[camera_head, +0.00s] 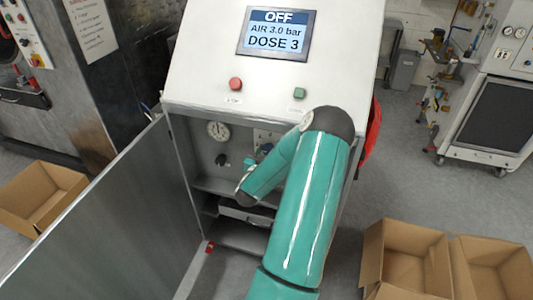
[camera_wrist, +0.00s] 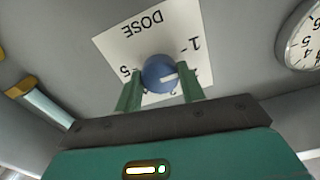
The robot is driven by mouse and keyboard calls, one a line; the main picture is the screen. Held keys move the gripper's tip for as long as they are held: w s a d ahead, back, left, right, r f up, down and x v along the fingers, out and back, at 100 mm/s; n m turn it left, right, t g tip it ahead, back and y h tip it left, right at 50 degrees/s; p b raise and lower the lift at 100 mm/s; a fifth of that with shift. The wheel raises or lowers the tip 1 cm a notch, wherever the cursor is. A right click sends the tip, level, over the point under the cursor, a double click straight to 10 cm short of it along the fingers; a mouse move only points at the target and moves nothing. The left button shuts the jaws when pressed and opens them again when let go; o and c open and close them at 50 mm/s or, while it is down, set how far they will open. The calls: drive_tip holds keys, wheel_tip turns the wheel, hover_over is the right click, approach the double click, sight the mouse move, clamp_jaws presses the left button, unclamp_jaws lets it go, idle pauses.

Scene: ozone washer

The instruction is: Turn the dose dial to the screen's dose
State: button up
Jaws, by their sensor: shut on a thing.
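The screen (camera_head: 277,33) in the head view reads OFF, AIR 3.0 bar and DOSE 3. The blue dose dial (camera_wrist: 158,66) sits on a white plate (camera_wrist: 118,45) in the wrist view. The plate's lettering is upside down there, with DOSE at the top, a 5 at the left and a 1 at the right. The dial's white mark points to the picture's right, roughly toward the 1 side. My gripper (camera_wrist: 160,80) has one green finger on each side of the dial and is shut on it. The fingers hide the plate's lower parts.
A round gauge (camera_head: 218,131) and a black knob (camera_head: 221,160) are inside the open cabinet (camera_head: 180,150). Its door (camera_head: 110,220) stands open at the left. A red button (camera_head: 235,84) and a green button (camera_head: 299,93) are above. Cardboard boxes (camera_head: 375,255) lie at the lower right.

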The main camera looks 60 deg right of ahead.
drive_tip(key=m, duration=0.8)
drive_tip(key=shift+m, duration=0.4)
drive_tip(key=m, duration=0.9)
drive_tip(key=shift+w+f, duration=0.1)
drive_tip(key=shift+a, duration=0.1)
drive_tip(key=o, duration=1)
drive_tip(key=shift+c, duration=0.2)
